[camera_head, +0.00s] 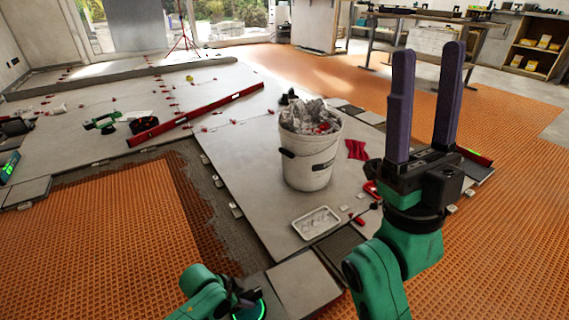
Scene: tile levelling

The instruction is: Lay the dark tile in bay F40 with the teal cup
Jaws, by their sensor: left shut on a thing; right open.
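My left gripper (238,298) is at the bottom edge, low over the floor. It is shut on the teal cup (252,310), which has a glowing green rim and is partly cut off by the frame. A dark grey tile surface (258,286) shows around the cup; I cannot tell whether they touch. Another dark patch (341,243) lies right of it, beyond a light grey tile (304,284). My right gripper (428,95) is raised at the right, its two purple fingers upright, apart and empty. No F40 label is readable.
A white bucket (308,170) filled with crumpled material stands on the pale tiles. A white tray (316,222) lies in front of it. A long red level (195,114) lies further back. Orange matting (130,225) and a dark combed strip (196,185) are at the left.

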